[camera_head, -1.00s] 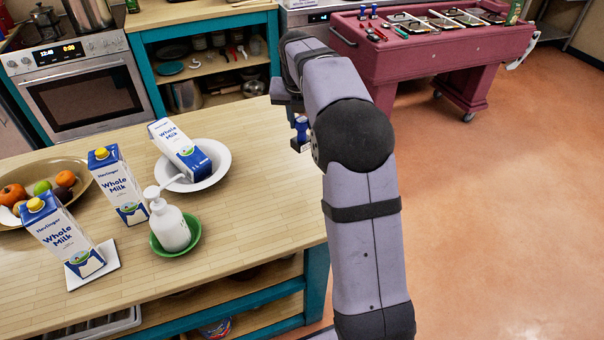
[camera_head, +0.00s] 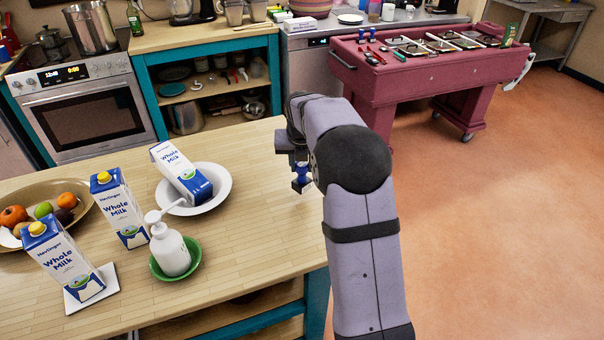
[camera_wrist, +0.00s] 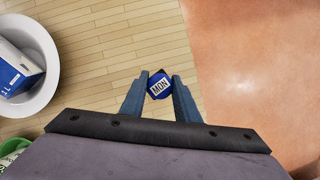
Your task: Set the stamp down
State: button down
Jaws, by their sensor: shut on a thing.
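My gripper (camera_wrist: 160,76) is shut on the stamp (camera_wrist: 159,87), which has a blue body and a white label reading "MON". In the head view the blue stamp (camera_head: 302,179) hangs upright below my gripper (camera_head: 300,163), over the right part of the wooden counter (camera_head: 255,225). In the wrist view the stamp is between the two fingers, with bare counter around it and the counter's edge to the right. I cannot tell whether its base touches the counter.
A white bowl (camera_head: 222,176) with a tipped milk carton (camera_head: 180,172) stands left of the stamp. A soap dispenser (camera_head: 170,252) sits in a green dish (camera_head: 192,262). Two milk cartons and a fruit plate (camera_head: 85,197) are farther left. Counter near the stamp is clear.

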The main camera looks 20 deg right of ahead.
aim_at(302, 174)
jog(key=shift+f+p, duration=0.45)
jog(key=shift+f, duration=1.35)
jog(key=shift+f, duration=0.15)
jog(key=c, duration=1.4)
grip_release()
jog(key=shift+o, duration=0.2)
jog(key=shift+s+r, duration=0.15)
jog(key=shift+r, duration=0.45)
jog(key=b+v, duration=0.2)
jog(key=v, duration=0.9)
jog(key=shift+s, duration=0.15)
